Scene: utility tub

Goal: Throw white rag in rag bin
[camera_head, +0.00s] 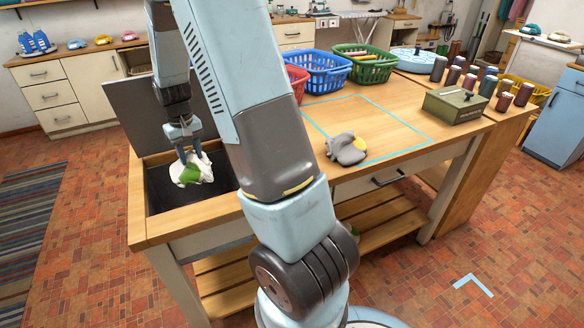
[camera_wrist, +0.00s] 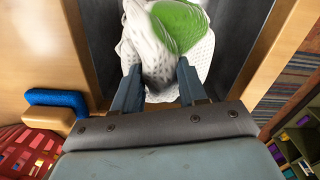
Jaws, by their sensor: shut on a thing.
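A white rag (camera_head: 197,171) with a green patch is bunched up in my gripper (camera_head: 190,158). My gripper is shut on the rag and points down over the open dark bin (camera_head: 165,196) set into the left end of the wooden table. In the wrist view the rag (camera_wrist: 137,52) hangs between the two fingers of my gripper (camera_wrist: 160,78), with dark bin walls around it. The bin's grey lid (camera_head: 135,112) stands raised at its back edge. I cannot tell how far the rag reaches below the bin's rim.
A grey bundled cloth (camera_head: 346,149) lies by a blue taped outline (camera_head: 405,118) on the table. Blue (camera_head: 322,72), green (camera_head: 365,64) and red baskets stand behind. A green box (camera_head: 454,106) and several jars are at right. The taped area is mostly clear.

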